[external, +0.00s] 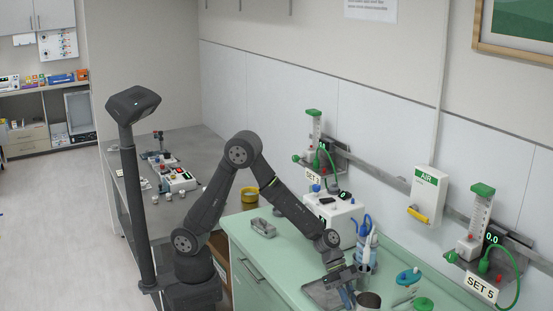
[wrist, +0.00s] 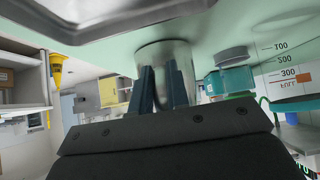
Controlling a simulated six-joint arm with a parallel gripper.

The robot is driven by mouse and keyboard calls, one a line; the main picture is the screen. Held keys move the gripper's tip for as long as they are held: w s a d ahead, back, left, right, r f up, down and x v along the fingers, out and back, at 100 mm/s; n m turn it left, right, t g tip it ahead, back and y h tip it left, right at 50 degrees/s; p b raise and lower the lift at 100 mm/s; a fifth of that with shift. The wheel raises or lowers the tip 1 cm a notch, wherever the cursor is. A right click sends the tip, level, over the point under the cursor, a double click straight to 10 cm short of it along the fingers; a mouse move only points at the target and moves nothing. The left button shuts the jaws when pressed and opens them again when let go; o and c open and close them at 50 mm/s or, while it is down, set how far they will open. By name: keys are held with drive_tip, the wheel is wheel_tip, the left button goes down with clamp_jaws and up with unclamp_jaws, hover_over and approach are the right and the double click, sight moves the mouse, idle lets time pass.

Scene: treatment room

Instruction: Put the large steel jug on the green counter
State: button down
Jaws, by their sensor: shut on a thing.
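The large steel jug (external: 369,300) is at the bottom edge of the external view, over the green counter (external: 272,268), partly cut off. My gripper (external: 349,294) is beside it with its fingers shut on it. In the wrist view the jug (wrist: 164,53) shows between and beyond the two blue fingertips of my gripper (wrist: 160,68). The green counter (wrist: 235,25) fills the top of that tilted view, close to the jug. I cannot tell whether the jug's base touches the counter.
A flat steel tray (external: 324,294) lies just left of the jug. Green and teal lidded pots (external: 408,277) stand to its right. A blue bottle holder (external: 366,248) and a white device (external: 336,214) are behind. A small metal dish (external: 263,228) sits near the counter's far end.

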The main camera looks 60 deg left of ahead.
drive_tip(key=shift+f, duration=0.1)
drive_tip(key=c, duration=1.3)
unclamp_jaws()
drive_tip(key=v, duration=1.7)
drive_tip(key=shift+a, duration=0.1)
drive_tip(key=x, duration=1.7)
